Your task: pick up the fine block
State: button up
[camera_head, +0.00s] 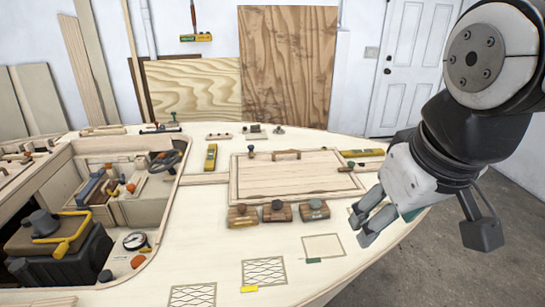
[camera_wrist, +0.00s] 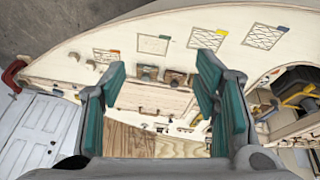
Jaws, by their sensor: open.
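Three wooden blocks with round knobs stand in a row on the pale deck: a left block (camera_head: 242,216) with a green knob, a middle block (camera_head: 277,212) with a dark knob, and a right block (camera_head: 314,210) with a grey-green knob. Their labels are too small to read, so I cannot tell which is the fine block. My gripper (camera_head: 360,229) is open and empty, right of the row and apart from it. In the wrist view its green-padded fingers (camera_wrist: 163,70) are spread, with two blocks (camera_wrist: 148,73) (camera_wrist: 175,78) showing beyond them; a finger may hide the third.
A framed hatch panel (camera_head: 285,176) lies behind the blocks. Outlined patches with coloured tabs, one hatched (camera_head: 264,272) and one plain (camera_head: 322,246), mark the deck in front, which is otherwise clear. A cockpit opening with a steering wheel (camera_head: 164,160) and yellow-handled engine (camera_head: 62,240) is at left.

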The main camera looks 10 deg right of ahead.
jog(key=w+n+g+b, duration=0.2)
jog(key=w+n, duration=0.3)
jog(key=w, duration=0.9)
jog(key=n+g+b, duration=0.2)
jog(key=n+b, duration=0.2)
jog(key=n, duration=0.8)
send_over(316, 200)
jog(key=shift+y, duration=0.3)
jog(key=f, duration=2.7)
jog(key=shift+s+f, duration=0.2)
jog(key=shift+f, duration=0.1)
jog(key=shift+w+a+f, duration=0.1)
jog(key=shift+a+f, duration=0.05)
jog(key=shift+f, duration=2.5)
grip_shut()
